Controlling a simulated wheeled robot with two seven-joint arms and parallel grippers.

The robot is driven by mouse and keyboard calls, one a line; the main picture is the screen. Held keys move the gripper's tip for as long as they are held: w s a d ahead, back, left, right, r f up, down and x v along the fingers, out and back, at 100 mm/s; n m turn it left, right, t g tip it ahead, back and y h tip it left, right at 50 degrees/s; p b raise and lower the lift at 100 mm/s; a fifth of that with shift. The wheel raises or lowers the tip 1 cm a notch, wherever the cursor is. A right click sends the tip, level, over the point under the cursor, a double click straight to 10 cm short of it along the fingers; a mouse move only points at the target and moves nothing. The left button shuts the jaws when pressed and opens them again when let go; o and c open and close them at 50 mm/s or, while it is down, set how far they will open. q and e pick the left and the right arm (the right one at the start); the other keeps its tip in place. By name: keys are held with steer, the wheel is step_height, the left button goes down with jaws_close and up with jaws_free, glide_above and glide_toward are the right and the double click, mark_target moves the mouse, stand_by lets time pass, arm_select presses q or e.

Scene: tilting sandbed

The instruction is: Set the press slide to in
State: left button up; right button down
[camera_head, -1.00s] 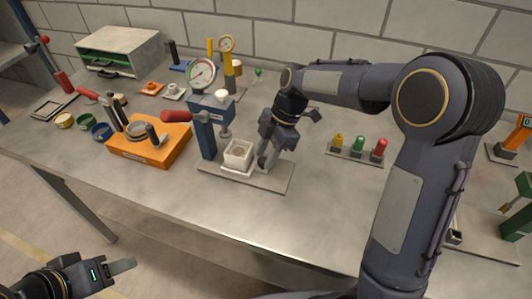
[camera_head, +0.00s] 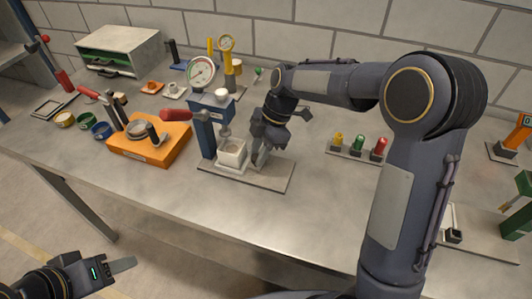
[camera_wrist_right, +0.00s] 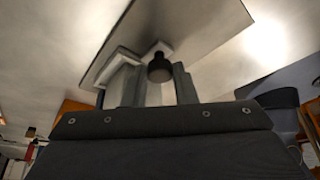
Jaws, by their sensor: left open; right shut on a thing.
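The press (camera_head: 204,136) is a blue column with a red-handled lever (camera_head: 177,116) and a round gauge (camera_head: 201,73). Its slide carries a square white cup (camera_head: 232,152) on the grey base plate (camera_head: 275,178), roughly below the ram (camera_head: 225,130). My right gripper (camera_head: 260,160) is shut at the right side of the cup, on the slide's handle. In the right wrist view a dark round knob (camera_wrist_right: 160,68) shows between the fingers; the grip is partly hidden. My left gripper (camera_head: 122,265) is open and empty, low at the left, off the table.
An orange box (camera_head: 150,153) with a round pan stands left of the press. Yellow, green and red pegs (camera_head: 358,147) stand in a rack to the right. The table front (camera_head: 230,205) is clear. My right arm covers much of the right side.

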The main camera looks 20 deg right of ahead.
steer(key=shift+w+a, duration=0.6)
steer(key=shift+a, duration=0.2)
steer(key=c, duration=1.5)
jaws_free()
steer(key=shift+o, duration=0.2)
steer(key=shift+a, duration=0.1)
steer(key=shift+r, duration=0.1)
steer(key=v, duration=0.7)
steer(key=shift+r, duration=0.35)
steer(key=shift+d, duration=0.25)
